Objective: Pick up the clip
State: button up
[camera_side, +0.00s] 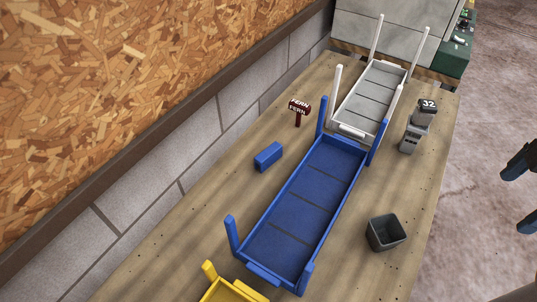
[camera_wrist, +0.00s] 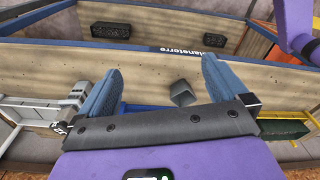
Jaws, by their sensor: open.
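My gripper (camera_side: 520,192) shows only as two blue fingertips at the right edge of the side view, apart and beyond the table's right edge. In the wrist view, my gripper (camera_wrist: 162,70) has its two blue fingers spread with nothing between their tips. No thing is plainly recognisable as the clip. Small things on the table are a dark red FERN marker (camera_side: 299,108), a blue block (camera_side: 268,156) and a grey device marked 32 (camera_side: 417,128). My gripper is well apart from all of them.
A long blue tray (camera_side: 300,205) with corner posts fills the table's middle. A white tray (camera_side: 368,98) stands behind it and a yellow one (camera_side: 232,291) in front. A dark grey pot (camera_side: 386,232) stands right of the blue tray. A block wall (camera_side: 135,205) borders the left.

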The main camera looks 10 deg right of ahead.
jog(key=w+a+f+m+t+y, duration=0.1)
jog(key=w+a+f+y, duration=0.15)
jog(key=w+a, duration=0.65)
jog(key=w+a+f+m+t+y, duration=0.1)
jog(key=w+a+t+y, duration=0.3)
jog(key=a, duration=0.8)
jog(key=m+t, duration=0.4)
jog(key=t, duration=0.1)
send_over(271, 153)
jog(key=s+d, duration=0.2)
jog(key=s, duration=0.1)
notch_tip(271, 153, down, 3)
jog(key=shift+s+d+f+h, duration=0.1)
jog(key=shift+f+h, duration=0.05)
jog(key=shift+f, duration=0.8)
jog(key=shift+s+f+h, duration=0.1)
jog(key=shift+f, duration=0.8)
jog(key=f, duration=0.2)
jog(key=w+f, duration=0.1)
jog(key=shift+w+a+f, duration=0.1)
jog(key=shift+a+f, duration=0.1)
jog(key=shift+a, duration=0.15)
jog(key=shift+w+a+f, duration=0.35)
jog(key=shift+w, duration=0.15)
jog(key=c, duration=0.9)
